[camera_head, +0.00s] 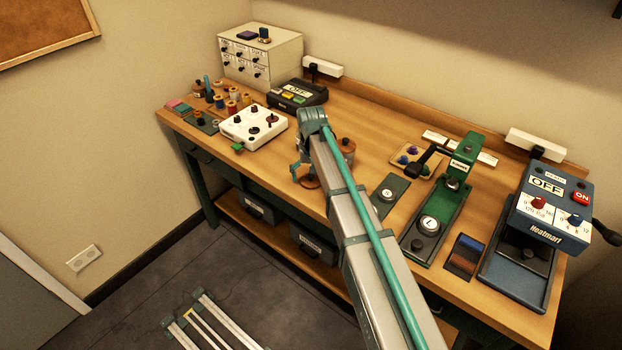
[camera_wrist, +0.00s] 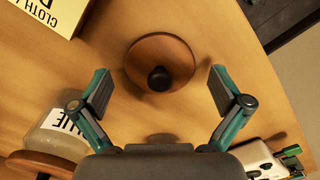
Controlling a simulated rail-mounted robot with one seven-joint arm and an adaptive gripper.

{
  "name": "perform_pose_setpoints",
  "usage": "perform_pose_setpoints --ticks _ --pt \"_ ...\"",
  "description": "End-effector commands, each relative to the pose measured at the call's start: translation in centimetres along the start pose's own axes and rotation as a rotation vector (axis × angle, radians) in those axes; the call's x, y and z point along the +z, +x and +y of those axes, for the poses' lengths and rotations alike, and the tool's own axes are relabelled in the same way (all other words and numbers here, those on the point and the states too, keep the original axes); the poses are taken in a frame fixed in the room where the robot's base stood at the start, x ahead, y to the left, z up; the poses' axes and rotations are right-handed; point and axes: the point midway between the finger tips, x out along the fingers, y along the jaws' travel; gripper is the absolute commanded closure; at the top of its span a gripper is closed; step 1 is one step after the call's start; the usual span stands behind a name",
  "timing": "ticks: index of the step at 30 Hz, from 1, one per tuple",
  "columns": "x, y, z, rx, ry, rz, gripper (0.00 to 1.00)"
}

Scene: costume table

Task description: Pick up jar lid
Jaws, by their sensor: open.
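A round brown lid (camera_wrist: 143,52) with a black knob lies on the wooden tabletop in the wrist view. It also shows in the head view (camera_head: 308,183) near the table's front edge, just below my gripper. My gripper (camera_wrist: 158,91) is open and empty, with one finger on either side of the lid and gaps between. I cannot tell exactly how high the fingertips are. A jar (camera_wrist: 52,128) with a label ending in "UE" stands at the lower left of the wrist view, and a brown round top (camera_wrist: 35,162) shows beside it.
A white control box (camera_head: 253,127) stands left of my gripper, and a black box marked OFF (camera_head: 297,93) behind. A green press (camera_head: 440,205) and the blue Heatmart machine (camera_head: 550,205) stand to the right. In the wrist view, a cream block with lettering (camera_wrist: 50,14) lies upper left.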

Motion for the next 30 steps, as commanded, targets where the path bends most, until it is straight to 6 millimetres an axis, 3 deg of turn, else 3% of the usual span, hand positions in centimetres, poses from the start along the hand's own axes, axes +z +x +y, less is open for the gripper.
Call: perform_pose_setpoints --ticks 6,18,22,30 --pt "-0.01 0.09 0.0 0.0 0.0 0.0 0.0" --pt "0.01 0.11 -0.01 0.0 0.0 -0.001 0.66" --pt "0.04 0.17 -0.04 -0.001 -0.001 -0.001 0.7" --pt "0.11 0.38 -0.04 0.0 -0.001 -0.004 0.92"
